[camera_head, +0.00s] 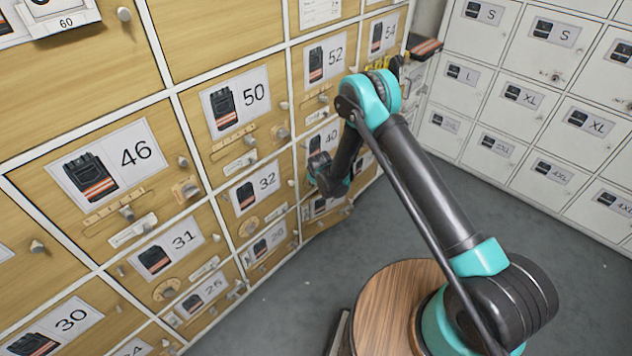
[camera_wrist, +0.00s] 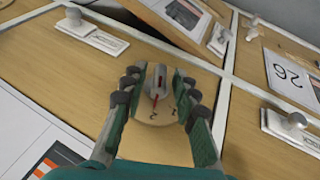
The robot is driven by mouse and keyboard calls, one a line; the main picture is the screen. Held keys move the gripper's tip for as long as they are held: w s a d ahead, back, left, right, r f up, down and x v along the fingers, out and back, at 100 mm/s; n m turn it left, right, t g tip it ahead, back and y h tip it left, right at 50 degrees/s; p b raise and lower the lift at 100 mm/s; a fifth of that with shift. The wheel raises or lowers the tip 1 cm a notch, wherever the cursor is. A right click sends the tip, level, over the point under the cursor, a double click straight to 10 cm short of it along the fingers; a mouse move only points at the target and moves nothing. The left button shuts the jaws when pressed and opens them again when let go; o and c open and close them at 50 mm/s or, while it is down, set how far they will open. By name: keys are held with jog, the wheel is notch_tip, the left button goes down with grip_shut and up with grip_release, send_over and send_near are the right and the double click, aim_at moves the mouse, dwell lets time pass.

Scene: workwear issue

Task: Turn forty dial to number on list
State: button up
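In the wrist view, a round pale dial plate (camera_wrist: 150,118) sits on a wooden drawer front. It carries a raised grey knob (camera_wrist: 159,76) with a red pointer line and small dark and red marks, too small to read. My gripper (camera_wrist: 160,80) is open, with one green-padded finger on each side of the knob. Small gaps seem to show between pads and knob. In the head view, my arm's end is at the drawer labelled 40 (camera_head: 323,139) and hides most of that drawer's fittings.
The wooden drawer wall holds several numbered drawers, such as 46 (camera_head: 115,164), 50 (camera_head: 240,100) and 32 (camera_head: 257,188), with protruding knobs and latches. A printed sheet (camera_head: 320,10) is at the top, its text unreadable. White lockers (camera_head: 545,90) stand at right. The grey floor (camera_head: 480,195) between is clear.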

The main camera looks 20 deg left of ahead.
dwell(0.3)
jog(key=v, duration=1.2)
